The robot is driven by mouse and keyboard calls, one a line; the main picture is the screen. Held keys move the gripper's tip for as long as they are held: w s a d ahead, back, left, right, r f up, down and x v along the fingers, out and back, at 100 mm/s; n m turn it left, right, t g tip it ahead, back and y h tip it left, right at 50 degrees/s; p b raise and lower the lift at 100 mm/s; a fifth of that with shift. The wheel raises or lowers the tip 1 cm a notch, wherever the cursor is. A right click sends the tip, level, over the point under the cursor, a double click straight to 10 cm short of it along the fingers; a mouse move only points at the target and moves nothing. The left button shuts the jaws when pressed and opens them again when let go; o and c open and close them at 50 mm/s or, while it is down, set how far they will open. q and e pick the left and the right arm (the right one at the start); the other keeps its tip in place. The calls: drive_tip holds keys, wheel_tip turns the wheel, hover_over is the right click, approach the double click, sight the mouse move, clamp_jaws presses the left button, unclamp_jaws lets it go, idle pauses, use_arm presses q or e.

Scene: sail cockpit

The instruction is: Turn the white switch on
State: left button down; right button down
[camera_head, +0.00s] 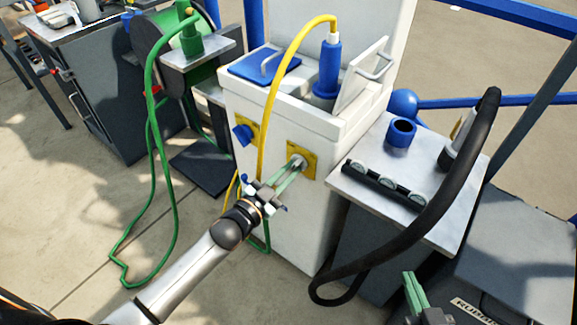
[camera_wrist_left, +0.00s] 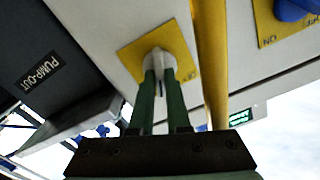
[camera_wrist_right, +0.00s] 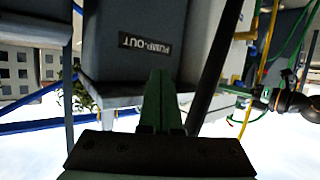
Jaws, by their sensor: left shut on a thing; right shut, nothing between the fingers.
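The white switch (camera_head: 298,161) sits on a yellow plate (camera_head: 306,171) on the front of the white cabinet (camera_head: 312,226). It also shows in the left wrist view (camera_wrist_left: 157,60), upside down, between the fingertips. My left gripper (camera_head: 293,170) reaches it from the front with its green fingers and is shut on the switch knob. The fingers cover part of the knob, so its exact angle is hard to tell. My right gripper (camera_head: 408,280) is low at the right of the head view, shut and empty, apart from the switch; its fingers also show in the right wrist view (camera_wrist_right: 160,85).
A blue switch (camera_head: 243,134) on another yellow plate is left of the white one. A yellow hose (camera_head: 270,115) hangs between them, close to my left fingers. A black hose (camera_head: 437,205) loops over the grey side table (camera_head: 350,178). A green hose (camera_head: 155,190) hangs at left.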

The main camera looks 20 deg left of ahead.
use_arm(q)
drive_tip(key=shift+r+m+p, duration=0.1)
drive_tip(key=shift+m+p, duration=0.2)
drive_tip(key=shift+m, duration=2)
use_arm(e)
drive_tip(key=s+f+g, duration=0.3)
drive_tip(key=s+f, duration=0.1)
drive_tip(key=f, duration=0.2)
drive_tip(key=shift+f+m+h, duration=0.15)
drive_tip(key=shift+m+h, duration=0.15)
drive_tip(key=shift+m, duration=0.1)
drive_tip(key=shift+s, duration=0.1)
use_arm(q)
drive_tip(key=c, duration=0.9)
unclamp_jaws()
drive_tip(key=shift+s, duration=0.1)
